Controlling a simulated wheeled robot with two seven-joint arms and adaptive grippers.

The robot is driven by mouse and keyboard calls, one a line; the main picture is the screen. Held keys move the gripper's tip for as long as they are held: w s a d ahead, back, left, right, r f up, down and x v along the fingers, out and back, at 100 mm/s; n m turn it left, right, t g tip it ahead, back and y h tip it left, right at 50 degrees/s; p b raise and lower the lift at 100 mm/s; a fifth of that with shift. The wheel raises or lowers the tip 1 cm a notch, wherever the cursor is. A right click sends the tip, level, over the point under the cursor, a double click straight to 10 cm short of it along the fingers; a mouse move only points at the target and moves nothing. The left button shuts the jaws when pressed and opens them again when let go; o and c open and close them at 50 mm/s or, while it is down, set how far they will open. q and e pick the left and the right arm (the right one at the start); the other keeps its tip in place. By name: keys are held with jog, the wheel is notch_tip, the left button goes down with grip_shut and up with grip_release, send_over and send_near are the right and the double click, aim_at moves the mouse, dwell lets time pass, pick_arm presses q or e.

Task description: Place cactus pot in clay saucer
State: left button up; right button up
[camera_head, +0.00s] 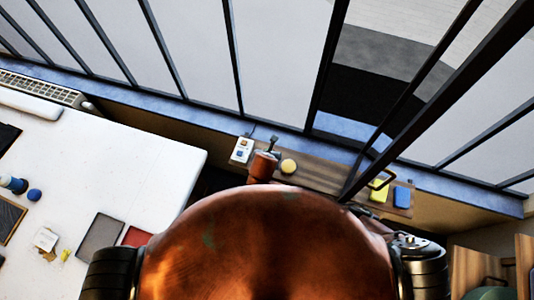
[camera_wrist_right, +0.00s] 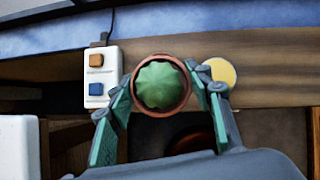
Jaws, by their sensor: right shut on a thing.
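The cactus pot shows in the right wrist view as a round terracotta rim (camera_wrist_right: 137,101) around a ribbed green cactus (camera_wrist_right: 160,85), seen from above. My right gripper (camera_wrist_right: 162,90) is shut on the pot, with one finger on each side of it. I cannot pick out the clay saucer in either view. My left gripper is not in view.
The wooden shelf (camera_head: 325,178) runs below the window. It holds a white two-button box (camera_wrist_right: 101,76), left of the pot, and a yellow disc (camera_wrist_right: 220,72), right of it. Yellow (camera_head: 379,190) and blue (camera_head: 402,197) items lie farther right. A white table (camera_head: 150,165) stands left.

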jog(key=x, duration=0.3)
jog(key=a+x, duration=0.1)
jog(key=x, duration=0.1)
jog(key=shift+w+d+f, duration=0.1)
jog(key=shift+w, duration=0.2)
jog(key=shift+w+f, duration=0.2)
jog(key=shift+f, duration=0.05)
notch_tip(320, 180, down, 2)
jog(key=shift+f, duration=0.15)
jog(key=shift+f+p, duration=0.3)
jog(key=shift+f, duration=0.15)
jog(key=o, duration=1.3)
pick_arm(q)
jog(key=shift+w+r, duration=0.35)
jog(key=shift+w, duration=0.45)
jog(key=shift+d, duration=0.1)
